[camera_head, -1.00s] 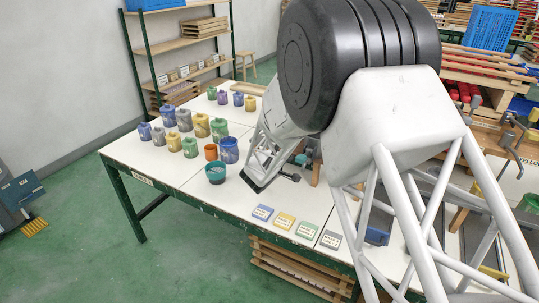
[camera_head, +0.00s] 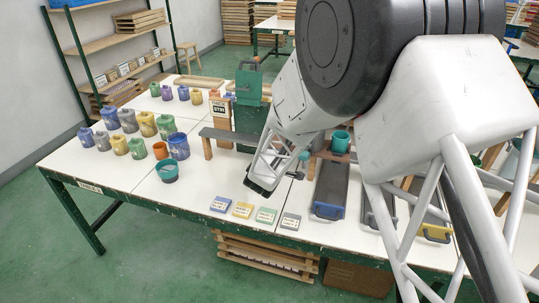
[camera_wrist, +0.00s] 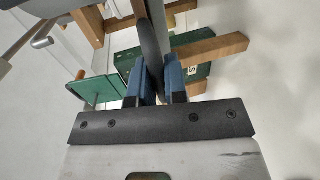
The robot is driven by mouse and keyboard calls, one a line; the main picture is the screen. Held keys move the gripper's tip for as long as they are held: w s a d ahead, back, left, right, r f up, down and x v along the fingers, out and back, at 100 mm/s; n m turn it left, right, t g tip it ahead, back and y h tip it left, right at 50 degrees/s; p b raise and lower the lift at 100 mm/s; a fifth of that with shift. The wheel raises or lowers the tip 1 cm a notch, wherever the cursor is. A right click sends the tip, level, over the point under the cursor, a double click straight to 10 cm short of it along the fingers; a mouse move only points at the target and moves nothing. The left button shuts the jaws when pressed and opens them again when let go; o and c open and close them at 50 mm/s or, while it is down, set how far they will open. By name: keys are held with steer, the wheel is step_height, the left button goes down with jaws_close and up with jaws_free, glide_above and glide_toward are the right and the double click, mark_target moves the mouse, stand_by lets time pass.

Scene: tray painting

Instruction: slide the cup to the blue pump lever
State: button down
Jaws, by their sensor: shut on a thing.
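A teal cup (camera_head: 341,142) stands on a raised wooden support to the right of my arm's end. Another teal cup (camera_head: 168,172) stands on the white table left of my arm. In the wrist view, my gripper (camera_wrist: 158,85) has its blue fingers close together on a thin dark thing (camera_wrist: 152,45) with a rounded edge. I cannot tell what this thing is. In the head view my fingers are hidden behind my arm's end. I cannot make out a blue pump lever for certain.
A grey bench (camera_head: 222,135) on wooden legs stands behind my arm, beside a green board with a sign. Several paint jars (camera_head: 146,124) stand at the left. Labelled cards (camera_head: 243,210) lie in front, and a blue-handled dark tray (camera_head: 331,190) lies right of them.

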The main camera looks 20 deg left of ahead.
steer(key=shift+d, duration=0.15)
steer(key=c, duration=1.2)
jaws_free()
steer(key=shift+o, duration=0.2)
steer(key=shift+s, duration=0.15)
steer(key=v, duration=0.7)
steer(key=shift+s, duration=0.25)
